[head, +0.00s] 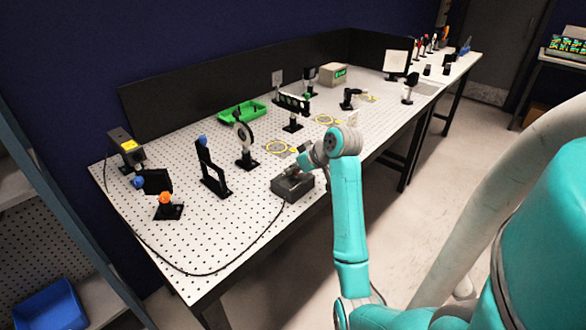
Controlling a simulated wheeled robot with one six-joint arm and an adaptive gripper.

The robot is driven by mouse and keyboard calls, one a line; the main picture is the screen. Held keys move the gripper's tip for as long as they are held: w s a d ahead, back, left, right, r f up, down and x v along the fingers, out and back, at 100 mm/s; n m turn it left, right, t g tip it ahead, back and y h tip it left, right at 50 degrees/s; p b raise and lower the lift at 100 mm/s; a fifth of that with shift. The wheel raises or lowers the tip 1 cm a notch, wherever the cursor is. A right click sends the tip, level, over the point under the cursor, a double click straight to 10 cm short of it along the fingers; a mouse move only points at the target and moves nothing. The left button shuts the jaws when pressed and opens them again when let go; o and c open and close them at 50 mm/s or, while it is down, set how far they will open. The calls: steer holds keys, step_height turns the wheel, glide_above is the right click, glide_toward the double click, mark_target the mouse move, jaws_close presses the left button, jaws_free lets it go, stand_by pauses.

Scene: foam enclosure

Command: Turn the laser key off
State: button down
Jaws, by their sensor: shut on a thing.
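A dark grey control box (294,190) sits at the front edge of the white perforated table, with a black cable running from it. My gripper (291,173) is low over the top of this box, reaching in from the right. It is small in view and looks shut on the laser key on the box's top. The key itself is hidden by the gripper, so its angle cannot be told. The laser housing (124,147), a dark box with a yellow label, stands at the table's far left corner.
Optic mounts stand on the table (215,240), among them a tall black bracket (213,170) and a round mount (244,140). A green tray (242,112) lies behind them. The cable (215,274) loops along the front left.

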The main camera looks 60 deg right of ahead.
stand_by(0.5)
steer(key=c, duration=1.3)
jaws_free()
steer(key=shift+o, duration=0.2)
steer(key=v, duration=0.7)
steer(key=shift+s, duration=0.2)
steer(key=shift+r, duration=0.15)
